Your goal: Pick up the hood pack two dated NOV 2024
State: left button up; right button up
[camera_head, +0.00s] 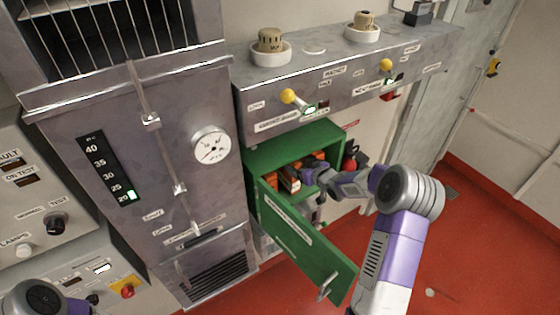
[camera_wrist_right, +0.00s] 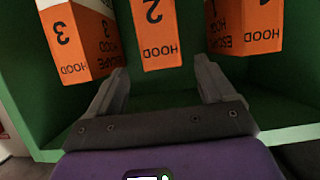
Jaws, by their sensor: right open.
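The hood pack two (camera_wrist_right: 157,35) is an orange box with a black 2 and HOOD, upside down in the right wrist view. It stands in the green cabinet between two similar packs: hood pack three (camera_wrist_right: 88,42) on the left and hood pack one (camera_wrist_right: 250,25) on the right. No date is legible on any of them. My right gripper (camera_wrist_right: 161,68) is open, its fingers either side of pack two's near end; contact cannot be told. In the head view my right gripper (camera_head: 308,174) reaches into the cabinet and partly hides the packs. My left gripper is not in view.
The green cabinet (camera_head: 262,158) has its door (camera_head: 300,245) swung open toward me, beside my right arm. A grey control shelf (camera_head: 350,85) with yellow-knobbed levers runs above it. A grey panel with a gauge (camera_head: 210,146) stands left. Red floor is free at right.

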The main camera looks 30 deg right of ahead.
jog(key=shift+w+a+f, duration=0.1)
jog(key=shift+w+f, duration=0.2)
jog(key=shift+w, duration=0.25)
jog(key=w+f, duration=0.2)
jog(key=w+f+p, duration=0.1)
jog(key=shift+w+a+f, duration=0.1)
jog(key=shift+w+a, duration=0.2)
jog(key=shift+w, duration=0.05)
jog(key=shift+w+f, duration=0.2)
jog(key=shift+w, duration=0.2)
jog(key=shift+c, duration=0.5)
jog(key=c, duration=1.4)
jog(key=shift+w+r, duration=0.1)
jog(key=shift+r, duration=0.05)
